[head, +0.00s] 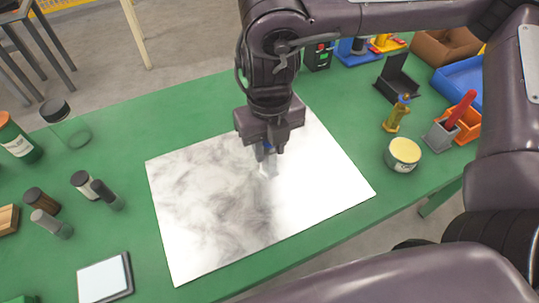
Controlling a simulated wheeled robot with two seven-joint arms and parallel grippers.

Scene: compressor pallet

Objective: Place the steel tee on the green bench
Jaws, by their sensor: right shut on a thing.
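The green bench (120,232) fills most of the view. A large pale, glossy sheet with grey cloudy markings (205,215) lies on it. My right gripper (267,152) points down over the upper middle of this sheet. It is shut on a small pale metallic piece (268,169), which looks like the steel tee. The piece is mostly hidden by the fingers and blends with the bright sheet, so I cannot tell whether it touches the sheet. My left gripper is not in view.
Several jars and bottles (80,181), with a white-topped pad (103,279), stand at left. Bare green surface surrounds the sheet.

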